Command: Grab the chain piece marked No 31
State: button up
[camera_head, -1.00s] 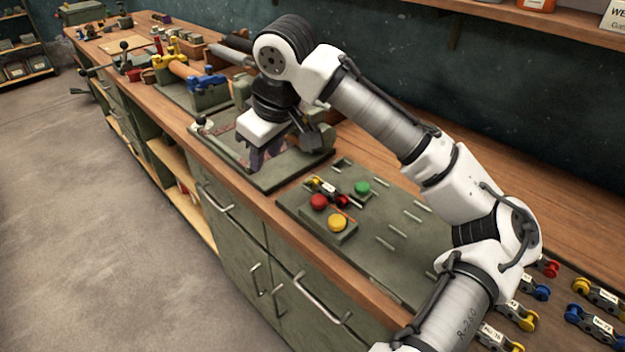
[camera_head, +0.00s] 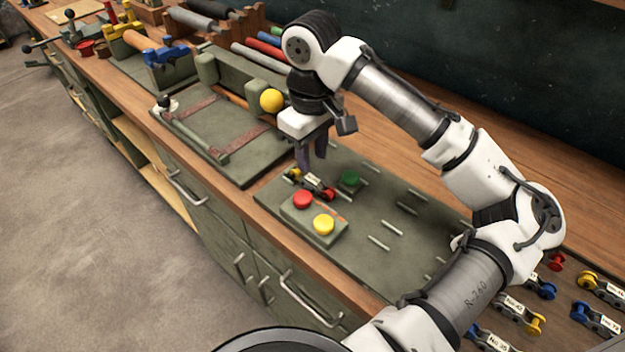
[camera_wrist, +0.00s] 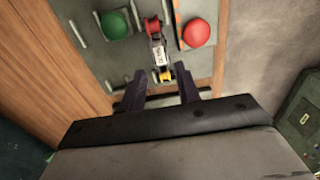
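A small dark chain piece with a red end, a yellow end and a white label (camera_head: 316,187) lies on the green board beside the red and yellow buttons. It also shows in the wrist view (camera_wrist: 158,52), its label too small to read surely. My gripper (camera_head: 313,163) points down just above the piece. In the wrist view my gripper (camera_wrist: 160,72) is open, with the yellow end showing between the fingertips and the rest ahead of them. Nothing is held.
The board has a red button (camera_head: 303,199), a yellow button (camera_head: 323,224), a green button (camera_head: 349,178) and several raised metal strips. Several labelled chain pieces (camera_head: 512,309) lie at the lower right. A fixture with a yellow ball (camera_head: 271,100) stands left of my gripper.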

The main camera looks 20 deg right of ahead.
aim_at(313, 178)
jog(key=shift+f+p, duration=0.85)
jog(key=shift+f, duration=2.15)
jog(key=shift+c, duration=0.2)
grip_shut()
